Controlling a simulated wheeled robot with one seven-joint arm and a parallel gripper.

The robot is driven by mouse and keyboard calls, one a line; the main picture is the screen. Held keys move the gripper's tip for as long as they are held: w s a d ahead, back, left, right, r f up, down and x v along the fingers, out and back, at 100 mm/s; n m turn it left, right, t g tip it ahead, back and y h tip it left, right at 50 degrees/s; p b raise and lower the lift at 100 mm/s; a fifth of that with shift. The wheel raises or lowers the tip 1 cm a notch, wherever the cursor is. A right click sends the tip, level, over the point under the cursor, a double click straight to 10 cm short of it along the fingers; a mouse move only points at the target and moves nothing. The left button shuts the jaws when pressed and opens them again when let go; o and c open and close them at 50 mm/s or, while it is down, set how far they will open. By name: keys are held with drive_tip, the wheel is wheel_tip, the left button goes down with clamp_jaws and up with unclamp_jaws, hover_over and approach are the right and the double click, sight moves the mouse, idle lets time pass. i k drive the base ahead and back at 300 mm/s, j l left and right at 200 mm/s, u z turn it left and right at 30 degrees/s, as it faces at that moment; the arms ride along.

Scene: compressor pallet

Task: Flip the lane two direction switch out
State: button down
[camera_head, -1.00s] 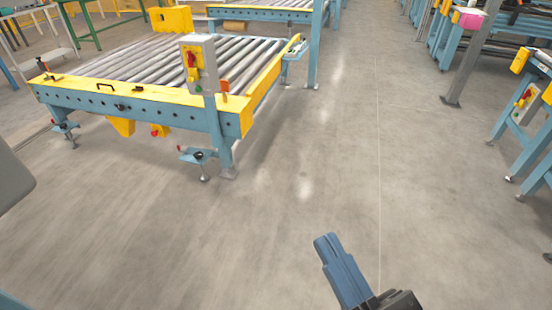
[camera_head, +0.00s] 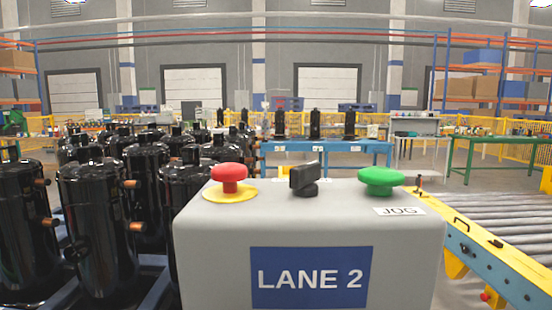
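The lane two control box (camera_head: 215,262) stands close in front of me, grey with a blue "LANE 2" label (camera_head: 311,278). On its top are a red mushroom button (camera_head: 229,176) on a yellow ring at left, a black direction switch (camera_head: 304,179) in the middle, and a green button (camera_head: 381,180) at right. The switch's black handle sits roughly crosswise, its exact setting hard to read. A "JOG" tag (camera_head: 399,211) lies below the green button. My gripper is not in view.
Several black compressors (camera_head: 97,215) stand close at left. A roller conveyor (camera_head: 495,220) with a yellow-and-blue frame (camera_head: 485,245) runs at right. A blue table (camera_head: 313,147) with compressors and a green table (camera_head: 493,150) are farther back.

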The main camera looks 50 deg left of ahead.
sight(302, 178)
drive_tip(key=u, duration=2.1)
drive_tip(key=i+j, duration=0.45)
drive_tip(key=i, duration=0.2)
